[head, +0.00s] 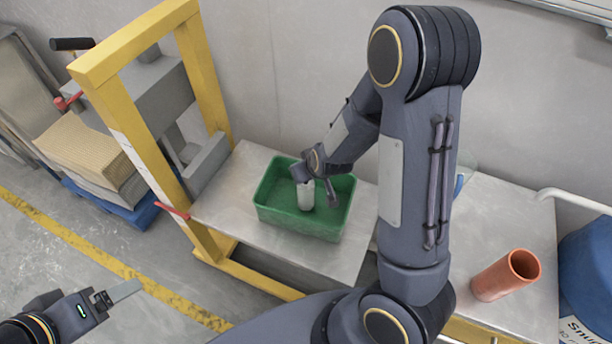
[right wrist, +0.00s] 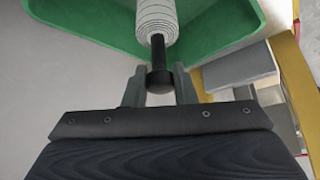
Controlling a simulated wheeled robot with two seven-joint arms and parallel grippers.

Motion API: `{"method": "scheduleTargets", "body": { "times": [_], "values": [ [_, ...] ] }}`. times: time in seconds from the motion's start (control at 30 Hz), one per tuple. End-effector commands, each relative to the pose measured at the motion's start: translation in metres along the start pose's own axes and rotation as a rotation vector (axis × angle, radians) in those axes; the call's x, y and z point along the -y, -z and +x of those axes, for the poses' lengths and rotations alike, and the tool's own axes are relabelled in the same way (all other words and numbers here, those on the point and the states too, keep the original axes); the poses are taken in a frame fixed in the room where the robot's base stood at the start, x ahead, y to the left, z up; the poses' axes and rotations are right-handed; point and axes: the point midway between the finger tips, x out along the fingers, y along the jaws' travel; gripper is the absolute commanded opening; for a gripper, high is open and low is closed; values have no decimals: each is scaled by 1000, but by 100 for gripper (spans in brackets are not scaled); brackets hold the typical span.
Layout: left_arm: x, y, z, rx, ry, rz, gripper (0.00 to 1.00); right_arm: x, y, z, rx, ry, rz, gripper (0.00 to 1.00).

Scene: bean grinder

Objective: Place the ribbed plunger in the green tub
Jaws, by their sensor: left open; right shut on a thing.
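The ribbed plunger (head: 306,196) is a pale cylinder standing roughly upright inside the green tub (head: 300,222). In the right wrist view the plunger (right wrist: 157,20) shows pale ribs, a dark rod and a black knob. My right gripper (head: 318,178) is above the tub; in the right wrist view its fingers (right wrist: 159,90) are shut on the knob end. The tub's green wall (right wrist: 225,22) shows behind the plunger there. I cannot tell whether the plunger's lower end touches the tub floor. My left gripper (head: 116,294) is open and empty, low at the left, far from the tub.
The tub stands on a grey metal table (head: 262,236) beside a yellow frame (head: 130,150). Stacked boards (head: 85,150) lie on a blue pallet at left. My right arm hides the middle.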

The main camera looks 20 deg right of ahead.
Motion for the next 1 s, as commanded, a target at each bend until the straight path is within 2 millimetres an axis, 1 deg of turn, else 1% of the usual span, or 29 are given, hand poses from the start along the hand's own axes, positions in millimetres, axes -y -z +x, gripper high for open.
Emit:
{"method": "scheduleTargets", "body": {
  "times": [0.03,0.1,0.37,0.5,0.53,0.67,0.7,1.0],
  "values": [
    [1,-1,2,0,0,0,79,-1,-5,8,3,-1,1,0],
    [1,-2,3,0,0,0,79,0,-7,12,0,0,1,0],
    [1,-1,2,0,0,0,79,0,-7,12,-2,1,1,0],
    [3,-3,7,0,0,0,79,0,-10,16,-2,1,1,0],
    [3,-3,6,0,0,0,79,0,-9,15,-1,1,1,27],
    [2,-3,5,0,0,0,79,0,-9,14,-1,1,1,44],
    [2,-3,5,0,0,0,79,0,-9,14,-1,1,1,46],
    [1,-1,2,0,0,0,79,0,-7,12,-1,1,1,46]
  ]
}}
